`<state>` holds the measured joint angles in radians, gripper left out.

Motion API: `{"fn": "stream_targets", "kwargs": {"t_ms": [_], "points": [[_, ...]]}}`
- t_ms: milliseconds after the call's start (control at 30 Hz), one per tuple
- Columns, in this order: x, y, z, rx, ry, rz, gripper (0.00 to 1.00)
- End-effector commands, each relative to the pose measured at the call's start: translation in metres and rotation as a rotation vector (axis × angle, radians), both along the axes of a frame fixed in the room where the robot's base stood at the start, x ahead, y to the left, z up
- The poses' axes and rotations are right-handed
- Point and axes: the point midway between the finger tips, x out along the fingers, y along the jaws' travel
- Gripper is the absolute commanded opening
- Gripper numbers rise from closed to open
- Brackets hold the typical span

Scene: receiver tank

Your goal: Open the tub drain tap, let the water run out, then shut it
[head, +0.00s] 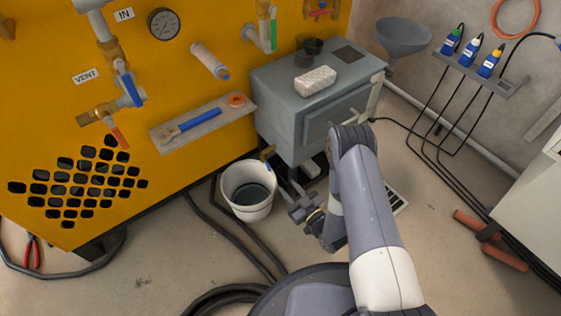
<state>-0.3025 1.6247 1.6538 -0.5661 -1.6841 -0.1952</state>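A grey metal tub (280,99) stands against the yellow panel, with a white sponge-like block and dark cups on top. A brass tap (267,153) sticks out low at its left side; a small blue part, perhaps its handle, shows beneath. A white bucket (250,211) stands on the floor under the tap, with dark water visible inside. Whether water is running from the tap cannot be seen. My gripper (291,199) is right of the bucket and below the tap, touching neither as far as I can tell. Its fingers look apart, with nothing between them.
The yellow panel (200,108) carries valves, a gauge and a shelf (205,124) with a blue-handled tool. Black hoses (235,240) lie on the floor by the bucket. A floor grate (398,200) lies right of my arm.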

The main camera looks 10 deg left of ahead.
Motion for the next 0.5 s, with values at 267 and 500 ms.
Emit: {"fn": "stream_targets", "kwargs": {"t_ms": [267,500], "points": [[0.023,0.029,-0.002,0.004,-0.008,0.005,0.31],[0.052,0.062,-0.002,0.004,-0.005,0.003,0.31]]}}
